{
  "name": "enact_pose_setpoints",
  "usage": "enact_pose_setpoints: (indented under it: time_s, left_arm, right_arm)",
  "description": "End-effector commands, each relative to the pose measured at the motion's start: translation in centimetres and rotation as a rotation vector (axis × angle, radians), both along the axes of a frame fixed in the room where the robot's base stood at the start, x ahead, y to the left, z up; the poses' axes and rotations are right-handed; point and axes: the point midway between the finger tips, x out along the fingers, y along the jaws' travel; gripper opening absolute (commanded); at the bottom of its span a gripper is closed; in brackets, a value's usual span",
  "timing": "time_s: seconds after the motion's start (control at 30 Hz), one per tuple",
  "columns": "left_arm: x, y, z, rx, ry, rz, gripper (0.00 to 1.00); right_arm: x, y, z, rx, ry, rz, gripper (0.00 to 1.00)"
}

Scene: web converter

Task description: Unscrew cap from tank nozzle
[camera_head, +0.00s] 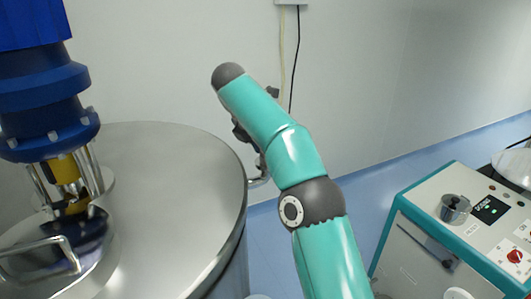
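The tank (180,190) is a large steel vessel with a domed lid on the left of the head view. A small metal fitting (259,181) sticks out from its right side, partly behind my teal arm. I cannot tell whether this is the nozzle, and I cannot make out a cap. One arm, which looks like my right, rises from the bottom edge right of the middle. Dark parts of my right gripper (242,132) show behind its forearm, close to the tank's rim. Its fingertips are mostly hidden, so its opening and any contact are unclear. My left gripper is out of view.
A blue motor (45,100) stands on the tank lid above a metal hatch with a bar handle (40,258). A white and teal control cabinet (420,240) with a small metal pot (453,210) is at the right. Blue floor (375,185) is open between.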

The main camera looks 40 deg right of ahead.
Motion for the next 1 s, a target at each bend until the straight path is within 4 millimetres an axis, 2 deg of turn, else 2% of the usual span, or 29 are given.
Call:
enact_pose_setpoints:
  time_s: [0.27, 0.4, 0.73, 1.0]
  left_arm:
    - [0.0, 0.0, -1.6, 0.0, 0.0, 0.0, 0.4]
    - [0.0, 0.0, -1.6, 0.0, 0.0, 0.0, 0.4]
    - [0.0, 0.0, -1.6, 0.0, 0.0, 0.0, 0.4]
    - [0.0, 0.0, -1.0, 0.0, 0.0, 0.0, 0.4]
  right_arm:
    - [-0.5, -0.2, -0.2, -0.001, 0.0, 0.217, 0.0]
    - [-0.6, -0.2, 0.0, 0.0, 0.002, 0.327, 0.0]
    - [-0.6, -0.2, 0.0, 0.001, 0.003, 0.354, 0.0]
    - [-1.0, -0.5, 0.1, 0.003, 0.004, 0.628, 0.0]
